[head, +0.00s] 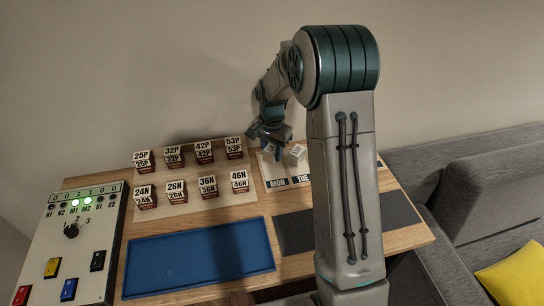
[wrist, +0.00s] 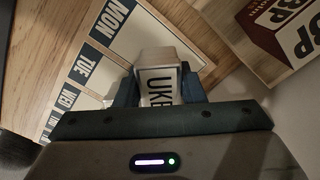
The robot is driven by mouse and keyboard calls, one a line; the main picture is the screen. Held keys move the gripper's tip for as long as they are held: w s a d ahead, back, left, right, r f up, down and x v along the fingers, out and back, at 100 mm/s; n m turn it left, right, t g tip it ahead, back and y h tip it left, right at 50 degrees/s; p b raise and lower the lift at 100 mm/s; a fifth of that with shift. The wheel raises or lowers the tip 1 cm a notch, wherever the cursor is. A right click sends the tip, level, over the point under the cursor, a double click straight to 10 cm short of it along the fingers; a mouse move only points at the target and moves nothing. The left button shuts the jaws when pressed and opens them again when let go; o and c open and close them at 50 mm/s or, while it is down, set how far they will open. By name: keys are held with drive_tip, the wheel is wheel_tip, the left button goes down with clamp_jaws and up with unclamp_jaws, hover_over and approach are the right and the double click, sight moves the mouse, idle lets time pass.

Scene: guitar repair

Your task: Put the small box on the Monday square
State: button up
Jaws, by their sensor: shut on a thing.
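The small box (wrist: 160,82), pale with dark letters reading "UKE", sits between my fingers in the wrist view. My gripper (wrist: 163,92) is shut on it. In the head view my gripper (head: 270,138) is low over the day board, above the MON and TUE labels. A pale lettered box (head: 295,154) shows just right of my fingers there; I cannot tell whether it is the held one. The Monday square (wrist: 172,32) lies beside the MON label in the wrist view, partly hidden by the box. Whether the held box touches the board is unclear.
Several lettered blocks (head: 204,152) stand in two rows on a pale board left of my gripper; one block (wrist: 285,28) is close in the wrist view. A blue tray (head: 198,257) and a dark mat (head: 295,233) lie in front. A switch panel (head: 72,240) is at left.

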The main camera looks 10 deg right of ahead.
sight(272, 158)
drive_tip(key=shift+f, duration=1.6)
drive_tip(key=o, duration=1)
